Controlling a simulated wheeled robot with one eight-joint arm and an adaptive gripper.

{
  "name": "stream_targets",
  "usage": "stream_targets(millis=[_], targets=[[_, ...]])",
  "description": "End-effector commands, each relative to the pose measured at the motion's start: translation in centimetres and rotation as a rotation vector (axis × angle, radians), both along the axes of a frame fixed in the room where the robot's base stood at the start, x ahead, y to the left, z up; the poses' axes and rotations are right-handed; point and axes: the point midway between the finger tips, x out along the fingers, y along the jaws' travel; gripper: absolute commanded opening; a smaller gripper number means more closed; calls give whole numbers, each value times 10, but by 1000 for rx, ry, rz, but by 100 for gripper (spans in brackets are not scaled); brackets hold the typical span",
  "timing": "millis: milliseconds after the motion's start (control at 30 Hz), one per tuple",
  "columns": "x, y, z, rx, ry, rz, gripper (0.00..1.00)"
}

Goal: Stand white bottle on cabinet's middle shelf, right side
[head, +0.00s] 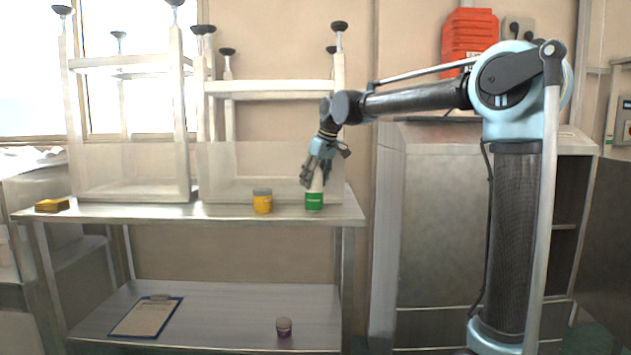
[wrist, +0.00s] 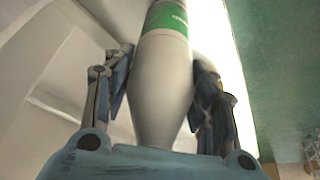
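The white bottle (head: 314,201) has a green label and stands upright at the right end of the upper table top, its base at the surface. My gripper (head: 317,176) comes down over its top from above. In the wrist view the bottle (wrist: 162,80) lies between the two fingers of my gripper (wrist: 160,85), which press close on both sides of its white upper part. The cabinet (head: 440,220) is grey and stands to the right of the table. My arm covers part of its front, and a shelf edge (head: 565,226) shows at its right.
A yellow jar (head: 262,202) stands just left of the bottle. A yellow object (head: 52,205) lies at the table's left end. Upturned white stools (head: 130,190) fill the back. A clipboard (head: 147,316) and a purple-grey jar (head: 284,327) are on the lower shelf.

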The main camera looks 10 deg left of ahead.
Motion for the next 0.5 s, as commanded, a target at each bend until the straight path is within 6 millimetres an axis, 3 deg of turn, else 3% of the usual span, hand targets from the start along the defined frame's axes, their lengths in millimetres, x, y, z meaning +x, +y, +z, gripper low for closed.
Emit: stream_targets(millis=[500], targets=[[0,-3,4,0,0,-2,70]])
